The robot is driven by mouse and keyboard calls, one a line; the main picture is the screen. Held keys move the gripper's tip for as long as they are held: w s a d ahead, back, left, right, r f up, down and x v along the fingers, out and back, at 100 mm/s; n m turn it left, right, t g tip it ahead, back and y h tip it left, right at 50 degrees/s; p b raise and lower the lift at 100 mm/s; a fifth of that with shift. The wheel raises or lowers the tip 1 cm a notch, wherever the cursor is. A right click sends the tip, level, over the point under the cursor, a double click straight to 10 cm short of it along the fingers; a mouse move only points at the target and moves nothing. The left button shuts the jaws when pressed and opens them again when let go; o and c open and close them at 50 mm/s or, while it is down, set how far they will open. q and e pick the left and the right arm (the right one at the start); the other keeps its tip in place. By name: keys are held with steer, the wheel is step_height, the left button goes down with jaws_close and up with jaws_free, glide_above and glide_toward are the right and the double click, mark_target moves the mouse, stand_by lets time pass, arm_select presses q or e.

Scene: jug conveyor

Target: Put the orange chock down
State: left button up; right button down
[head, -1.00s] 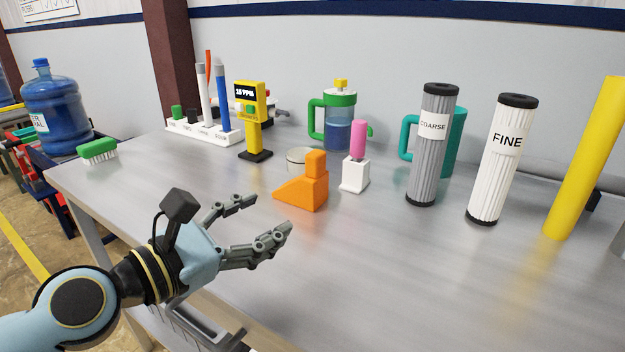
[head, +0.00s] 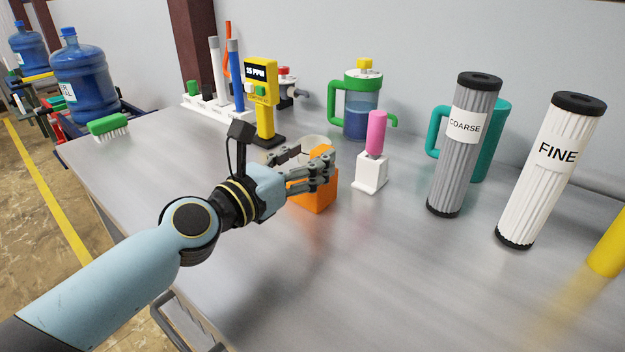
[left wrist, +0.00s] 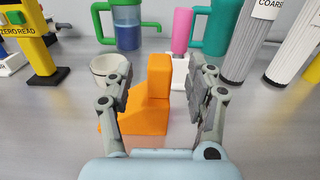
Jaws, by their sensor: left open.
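The orange chock (head: 316,194) stands on the grey metal table. In the left wrist view the orange chock (left wrist: 150,112) shows its upright block and its sloping foot, between my two fingers. My left gripper (head: 308,166) is open around the chock's upper block, with a gap on at least the left side in the left wrist view (left wrist: 160,85). In the head view the fingers hide part of the chock. My right gripper is not in view.
A white holder with a pink-handled tool (head: 371,172) stands just right of the chock. A round pale dish (left wrist: 104,66) is behind it. The yellow meter (head: 262,98), green-handled jug (head: 361,105) and coarse filter (head: 462,150) stand farther around. The front table is clear.

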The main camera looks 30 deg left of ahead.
mark_target(315, 153)
arm_select(q)
steer(key=w, duration=0.4)
steer(key=shift+w+d, duration=0.2)
steer(key=shift+d, duration=0.1)
steer(key=c, duration=0.3)
jaws_close()
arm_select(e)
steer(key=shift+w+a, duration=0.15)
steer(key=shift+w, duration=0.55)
